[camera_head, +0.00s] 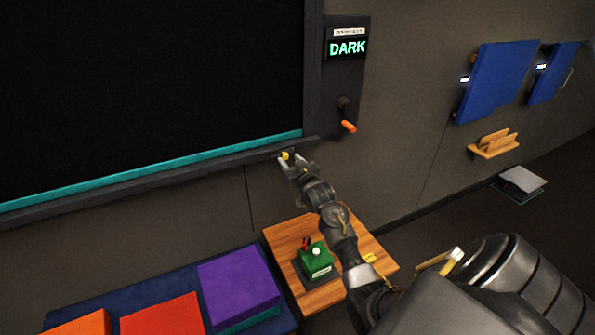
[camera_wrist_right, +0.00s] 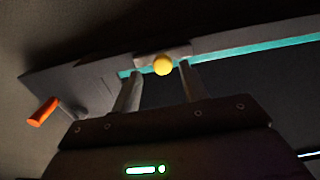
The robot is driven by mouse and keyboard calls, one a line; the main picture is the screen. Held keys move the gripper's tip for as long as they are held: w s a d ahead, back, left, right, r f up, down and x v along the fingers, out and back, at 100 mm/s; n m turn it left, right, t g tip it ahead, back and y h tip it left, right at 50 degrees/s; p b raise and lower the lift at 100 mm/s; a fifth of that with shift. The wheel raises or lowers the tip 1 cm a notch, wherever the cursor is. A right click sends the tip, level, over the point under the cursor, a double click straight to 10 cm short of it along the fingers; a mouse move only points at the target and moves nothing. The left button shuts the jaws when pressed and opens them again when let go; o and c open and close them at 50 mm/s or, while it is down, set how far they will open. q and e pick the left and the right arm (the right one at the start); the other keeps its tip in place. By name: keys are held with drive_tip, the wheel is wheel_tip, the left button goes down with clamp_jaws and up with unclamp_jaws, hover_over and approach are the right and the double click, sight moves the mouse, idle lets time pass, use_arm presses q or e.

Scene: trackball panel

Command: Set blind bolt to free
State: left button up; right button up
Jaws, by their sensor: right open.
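The blind bolt appears as a small yellow knob (camera_head: 284,155) on the dark sill under the large black blind. My right gripper (camera_head: 296,166) is just in front of it, fingers apart. In the right wrist view the yellow knob (camera_wrist_right: 163,63) shows between and slightly beyond the two fingertips (camera_wrist_right: 160,74); I cannot tell whether either finger touches it. A lit display (camera_head: 347,48) to the right of the blind reads "DARK". Below it is a crank with an orange handle (camera_head: 348,127), also seen at the left of the wrist view (camera_wrist_right: 43,112). My left gripper is not in view.
A wooden stand (camera_head: 370,240) below my right arm holds a green box (camera_head: 316,262) with a white ball. Purple (camera_head: 238,279) and red (camera_head: 165,318) cushions lie on a bench at lower left. Blue panels (camera_head: 497,80) and a wooden shelf (camera_head: 494,149) are on the right wall.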

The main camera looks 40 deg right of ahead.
drive_tip(key=b+v, duration=0.1)
drive_tip(key=v, duration=0.8)
drive_tip(key=shift+s, duration=0.2)
